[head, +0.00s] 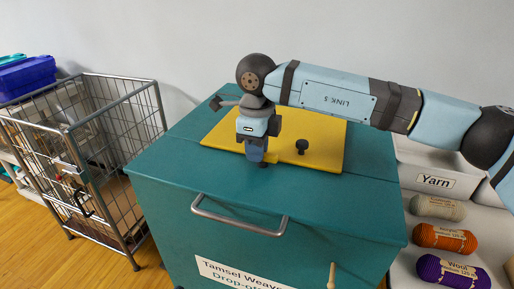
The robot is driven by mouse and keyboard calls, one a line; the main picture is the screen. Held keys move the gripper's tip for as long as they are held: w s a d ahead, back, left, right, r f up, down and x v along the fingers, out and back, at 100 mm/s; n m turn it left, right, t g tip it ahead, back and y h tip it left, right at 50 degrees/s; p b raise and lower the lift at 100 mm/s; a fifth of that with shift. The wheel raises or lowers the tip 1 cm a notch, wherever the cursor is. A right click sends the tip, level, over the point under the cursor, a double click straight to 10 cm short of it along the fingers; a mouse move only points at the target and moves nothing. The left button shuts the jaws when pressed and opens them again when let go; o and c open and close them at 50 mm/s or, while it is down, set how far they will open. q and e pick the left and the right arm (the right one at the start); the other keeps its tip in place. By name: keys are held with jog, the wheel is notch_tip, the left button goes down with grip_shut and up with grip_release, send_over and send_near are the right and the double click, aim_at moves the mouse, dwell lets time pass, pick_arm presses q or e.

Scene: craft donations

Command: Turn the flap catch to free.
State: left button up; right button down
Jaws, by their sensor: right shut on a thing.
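The yellow flap (325,127) lies flat and closed on top of the teal drop-off box (165,160). My right gripper (261,160) points down at the flap's front edge. It is shut on a small dark thing there, which appears to be the flap catch (263,165). The fingers hide most of the catch, so I cannot tell which way it is turned. A black knob (302,147) stands upright on the flap, to the right of the gripper and apart from it. My left gripper is not in view.
A metal bar handle (240,218) and a label are on the box's front. A wire cage trolley (125,150) stands at left, near blue bins (27,75). At right are a Yarn bin (435,182) and several yarn skeins (445,238). My right arm crosses above the box.

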dwell(0.4)
jog(key=c, duration=1.1)
grip_release()
jog(key=shift+r, duration=0.1)
jog(key=shift+r, duration=0.25)
notch_tip(320, 180, up, 5)
jog(key=shift+f+p, duration=0.1)
jog(key=shift+p, duration=0.55)
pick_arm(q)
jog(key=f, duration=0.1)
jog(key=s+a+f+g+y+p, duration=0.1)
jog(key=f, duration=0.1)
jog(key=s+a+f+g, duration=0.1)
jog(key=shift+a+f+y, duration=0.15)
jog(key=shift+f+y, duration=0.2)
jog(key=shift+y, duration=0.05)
pick_arm(e)
notch_tip(320, 180, up, 8)
jog(key=shift+r, duration=0.2)
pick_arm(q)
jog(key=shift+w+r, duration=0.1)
